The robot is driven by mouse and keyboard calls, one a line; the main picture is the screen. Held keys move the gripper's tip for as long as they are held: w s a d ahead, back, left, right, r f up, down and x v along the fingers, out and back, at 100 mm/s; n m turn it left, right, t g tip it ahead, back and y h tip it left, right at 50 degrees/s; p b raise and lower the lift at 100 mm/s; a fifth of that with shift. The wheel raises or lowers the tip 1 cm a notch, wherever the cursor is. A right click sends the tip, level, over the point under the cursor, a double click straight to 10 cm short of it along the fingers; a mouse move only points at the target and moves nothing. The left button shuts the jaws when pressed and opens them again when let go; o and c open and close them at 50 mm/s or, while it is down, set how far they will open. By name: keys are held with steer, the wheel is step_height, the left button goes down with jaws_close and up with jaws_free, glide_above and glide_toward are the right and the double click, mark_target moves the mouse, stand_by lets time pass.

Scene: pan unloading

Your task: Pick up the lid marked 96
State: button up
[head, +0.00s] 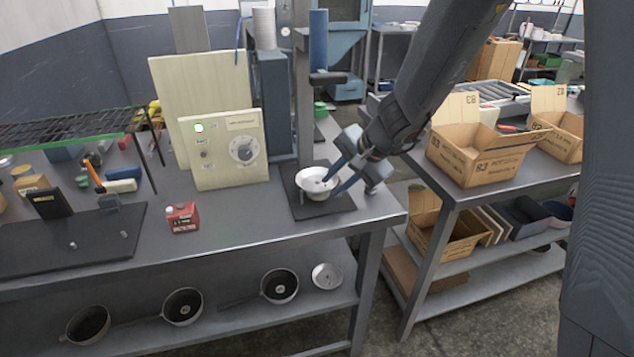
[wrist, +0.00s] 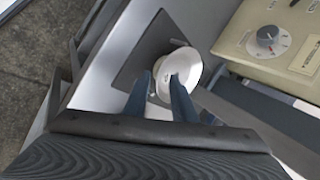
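My gripper (head: 330,187) has blue fingers reaching down from the right to the disc.
The press column (head: 304,90) stands close behind the disc. A cream control box (head: 225,150) and a red canister (head: 182,217) are to the left. Several pans (head: 183,306) sit on the lower shelf. Cardboard boxes (head: 480,150) stand on the right table.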

steer(key=shift+w+a+f, duration=0.15)
steer(key=shift+f, duration=0.1)
steer(key=shift+c, duration=0.3)
jaws_close()
